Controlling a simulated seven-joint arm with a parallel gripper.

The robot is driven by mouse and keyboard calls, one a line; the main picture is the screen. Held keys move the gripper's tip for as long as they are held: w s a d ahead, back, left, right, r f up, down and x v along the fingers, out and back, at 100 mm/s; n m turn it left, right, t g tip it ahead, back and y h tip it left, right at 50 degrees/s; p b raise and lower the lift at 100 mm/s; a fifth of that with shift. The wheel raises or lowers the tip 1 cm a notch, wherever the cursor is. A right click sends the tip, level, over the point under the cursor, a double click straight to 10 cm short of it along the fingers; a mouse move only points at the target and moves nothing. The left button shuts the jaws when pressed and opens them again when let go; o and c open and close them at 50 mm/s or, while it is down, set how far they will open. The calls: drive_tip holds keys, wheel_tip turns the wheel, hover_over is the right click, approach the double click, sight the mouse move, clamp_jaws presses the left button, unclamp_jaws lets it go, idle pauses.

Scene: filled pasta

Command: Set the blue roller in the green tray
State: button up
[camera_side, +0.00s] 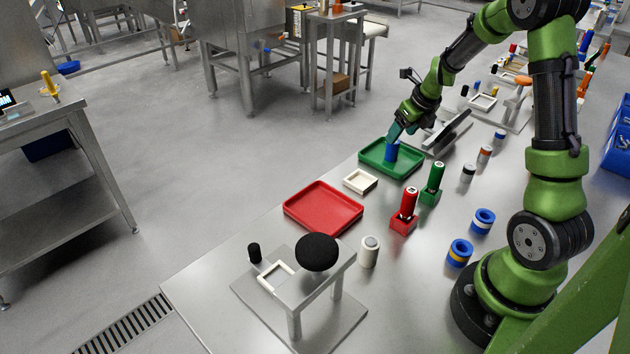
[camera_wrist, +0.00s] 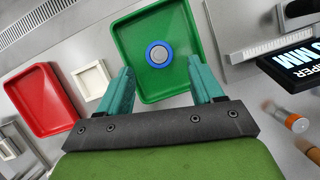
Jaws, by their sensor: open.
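The blue roller (camera_side: 392,150) stands upright in the green tray (camera_side: 372,158). In the wrist view the roller (camera_wrist: 159,54) shows end-on as a blue ring with a grey centre, inside the green tray (camera_wrist: 130,45) and clear of its walls. My gripper (camera_side: 392,134) is over the tray, close to the roller's top in the side view. In the wrist view my gripper (camera_wrist: 160,82) has its two teal fingers spread wide, with the roller beyond the gap between them. Nothing is held.
A red tray (camera_side: 322,208) and a small cream square frame (camera_side: 360,182) lie nearby. Red (camera_side: 408,202) and green (camera_side: 436,178) rollers stand in holders. A grey stand with a dark display (camera_wrist: 295,65) is right of the green tray. Several small cylinders stand on the table.

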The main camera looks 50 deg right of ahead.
drive_tip(key=s+a+r+n+t+y, duration=0.2)
drive_tip(key=s+a+r+n, duration=0.2)
drive_tip(key=a+r+n, duration=1)
drive_tip(key=s+a+r+n, duration=0.1)
drive_tip(key=s+a+n, duration=0.4)
drive_tip(key=n, duration=0.5)
drive_tip(key=s+a+r+n+y, duration=0.1)
drive_tip(key=s+a+n, duration=0.4)
drive_tip(key=a+n, duration=0.3)
drive_tip(key=shift+s+a+r+n+t, duration=0.15)
drive_tip(key=shift+s+a+n+t, duration=0.2)
drive_tip(key=shift+n, duration=0.75)
drive_tip(key=shift+w, duration=0.15)
